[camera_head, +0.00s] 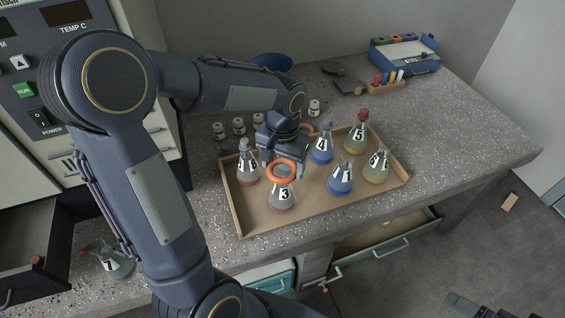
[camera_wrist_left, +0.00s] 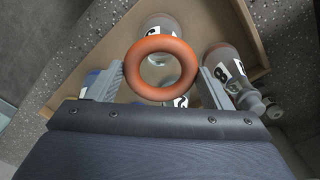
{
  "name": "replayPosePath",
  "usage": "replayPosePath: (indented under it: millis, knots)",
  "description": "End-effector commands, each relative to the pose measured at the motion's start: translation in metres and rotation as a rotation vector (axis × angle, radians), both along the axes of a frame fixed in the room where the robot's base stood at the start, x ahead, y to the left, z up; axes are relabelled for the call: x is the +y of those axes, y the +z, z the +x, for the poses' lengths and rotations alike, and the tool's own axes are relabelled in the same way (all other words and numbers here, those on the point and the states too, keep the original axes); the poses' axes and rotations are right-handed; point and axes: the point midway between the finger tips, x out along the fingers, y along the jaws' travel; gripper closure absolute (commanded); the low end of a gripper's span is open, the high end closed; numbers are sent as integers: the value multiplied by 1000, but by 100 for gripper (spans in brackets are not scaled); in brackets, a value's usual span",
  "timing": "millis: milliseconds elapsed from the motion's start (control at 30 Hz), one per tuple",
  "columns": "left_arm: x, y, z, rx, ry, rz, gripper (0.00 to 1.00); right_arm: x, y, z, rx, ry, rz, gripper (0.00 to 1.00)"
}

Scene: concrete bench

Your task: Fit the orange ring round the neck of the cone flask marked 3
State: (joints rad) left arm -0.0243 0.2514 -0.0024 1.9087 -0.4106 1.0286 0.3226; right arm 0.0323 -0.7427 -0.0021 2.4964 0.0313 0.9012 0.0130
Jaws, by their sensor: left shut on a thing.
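My left gripper (camera_head: 281,160) is shut on the orange ring (camera_head: 281,170), which also shows between the fingers in the left wrist view (camera_wrist_left: 161,68). The ring is over the top of the cone flask marked 3 (camera_head: 282,195), which stands upright in the wooden tray (camera_head: 238,213). The flask also shows below the ring in the left wrist view (camera_wrist_left: 157,25). The ring hides the flask's mouth, so I cannot tell whether it is around the neck or just above it. Part of my right gripper (camera_head: 468,305) appears at the bottom right; its jaws are unclear.
The flask marked 8 (camera_head: 247,165) stands close left of flask 3. Blue-filled flasks (camera_head: 341,180) and yellow-filled flasks (camera_head: 357,138) stand to the right in the tray. Small jars (camera_head: 239,127) stand behind. A blue box (camera_head: 403,55) is at the back right. The right bench surface is clear.

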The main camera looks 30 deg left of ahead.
Motion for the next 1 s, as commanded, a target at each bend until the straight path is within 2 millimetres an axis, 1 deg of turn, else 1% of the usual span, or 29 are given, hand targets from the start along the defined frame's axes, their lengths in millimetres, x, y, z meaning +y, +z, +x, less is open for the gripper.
replayPosePath:
  millis: [1000]
  knots:
    - [0, -27, 0, -1, 0, 0, 55, 0, -20, 0, 0, 0, 0, 2]
